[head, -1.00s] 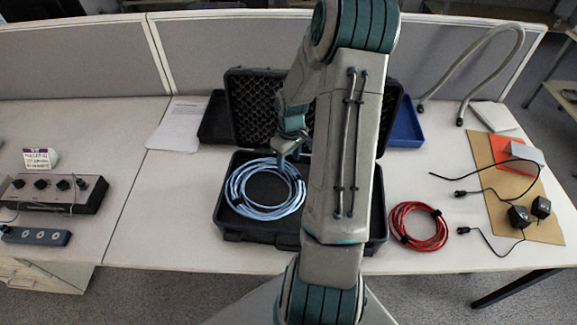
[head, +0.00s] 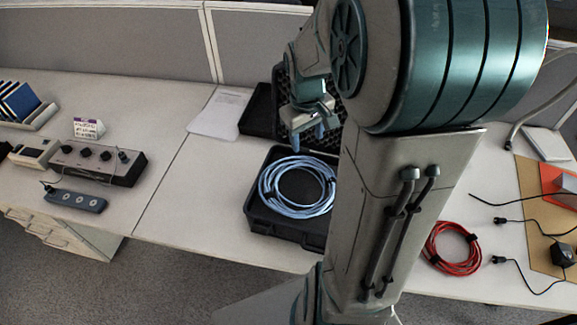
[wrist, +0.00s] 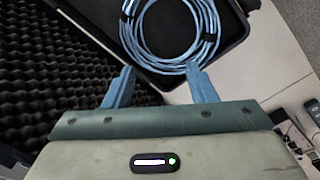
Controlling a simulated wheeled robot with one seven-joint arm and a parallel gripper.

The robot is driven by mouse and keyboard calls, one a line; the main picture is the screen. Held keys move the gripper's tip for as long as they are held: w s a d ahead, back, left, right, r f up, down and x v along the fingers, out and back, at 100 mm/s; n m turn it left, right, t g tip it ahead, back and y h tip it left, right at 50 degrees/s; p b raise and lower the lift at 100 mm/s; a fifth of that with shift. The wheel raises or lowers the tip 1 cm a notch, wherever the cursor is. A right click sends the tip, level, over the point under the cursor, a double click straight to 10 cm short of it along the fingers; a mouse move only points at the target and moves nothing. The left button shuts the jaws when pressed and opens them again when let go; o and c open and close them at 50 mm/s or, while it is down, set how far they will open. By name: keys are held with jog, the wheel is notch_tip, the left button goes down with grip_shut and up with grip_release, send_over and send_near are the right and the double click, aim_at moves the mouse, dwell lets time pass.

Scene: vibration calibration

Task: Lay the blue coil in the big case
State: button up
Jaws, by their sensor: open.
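The blue coil (head: 266,190) lies in the left part of the open big black case (head: 262,220), and it also shows in the wrist view (wrist: 140,45). The coil looks flat inside the case walls. My gripper (head: 309,140) is above the case, beyond the coil, with its fingers apart and nothing between them. In the wrist view my gripper (wrist: 161,85) has its fingertips close to the coil's near edge, apparently clear of it. The right part of the case is hidden behind my arm in the head view. The case's foam-lined lid (wrist: 50,80) stands open.
A red coil (head: 453,248) lies on the table to the right of my arm. Black cables and a brown board (head: 545,235) are further right. A control box (head: 95,160) and a power strip (head: 75,200) are at left. The table between strip and case is clear.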

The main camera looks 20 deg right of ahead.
jog(key=s+a+r+m+t, duration=0.1)
jog(key=s+a+r, duration=0.2)
jog(key=s+a, duration=0.2)
jog(key=s+a+r+t+y, duration=0.1)
jog(key=s+a+r, duration=0.2)
jog(key=s+a, duration=0.2)
jog(key=shift+s+a+m+t, duration=0.2)
jog(key=shift+s+m+t, duration=0.15)
jog(key=shift+s, duration=0.75)
jog(key=shift+r, duration=0.1)
